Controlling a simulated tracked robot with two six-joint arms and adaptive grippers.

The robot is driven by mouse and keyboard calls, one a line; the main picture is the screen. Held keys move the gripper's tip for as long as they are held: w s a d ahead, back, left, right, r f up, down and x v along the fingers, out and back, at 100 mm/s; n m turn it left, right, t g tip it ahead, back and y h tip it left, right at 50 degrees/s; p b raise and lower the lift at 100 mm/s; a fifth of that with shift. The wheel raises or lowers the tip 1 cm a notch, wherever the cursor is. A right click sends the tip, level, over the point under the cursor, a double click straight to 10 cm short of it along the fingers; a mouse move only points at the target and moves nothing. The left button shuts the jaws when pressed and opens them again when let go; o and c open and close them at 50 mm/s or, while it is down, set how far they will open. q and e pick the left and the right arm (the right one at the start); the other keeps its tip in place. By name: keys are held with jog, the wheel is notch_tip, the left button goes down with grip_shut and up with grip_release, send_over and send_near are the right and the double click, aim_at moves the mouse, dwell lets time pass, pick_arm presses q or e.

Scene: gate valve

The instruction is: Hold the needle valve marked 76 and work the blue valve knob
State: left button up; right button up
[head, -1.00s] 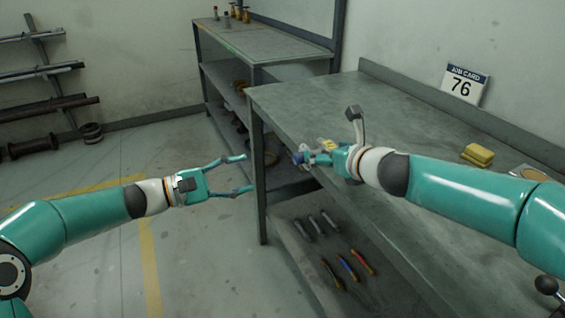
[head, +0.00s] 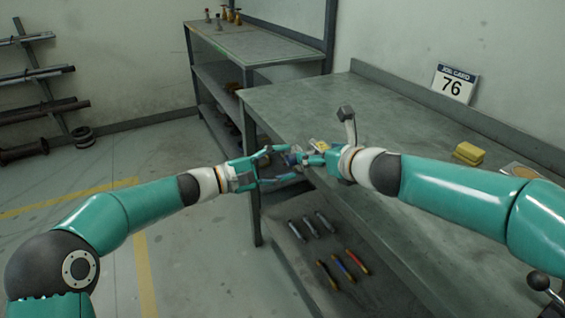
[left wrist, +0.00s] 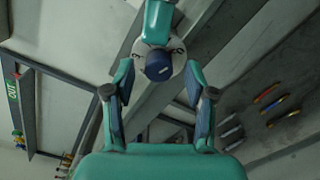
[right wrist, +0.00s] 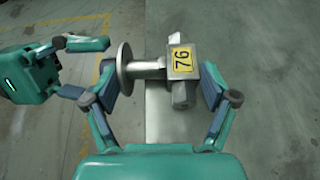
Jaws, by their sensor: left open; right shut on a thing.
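The needle valve (right wrist: 183,62) is grey metal with a yellow 76 label, held off the bench's near left corner. My right gripper (right wrist: 160,85) is shut on it. A round grey disc (right wrist: 124,68) on its stem faces my left gripper. In the left wrist view the blue knob (left wrist: 158,66) faces the camera, centred between the fingers of my left gripper (left wrist: 160,75). Those fingers are open, one on each side, with gaps visible. In the head view my left gripper (head: 286,164) is just left of the valve; the knob is mostly hidden there by its fingers.
A second bench (head: 265,45) stands behind.

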pick_arm(q)
jog(key=shift+d, duration=0.15)
jog(key=shift+c, duration=0.3)
grip_shut()
jog(key=shift+f+n, duration=0.1)
jog(key=shift+n, duration=2.9)
jog(key=shift+o, duration=0.3)
grip_release()
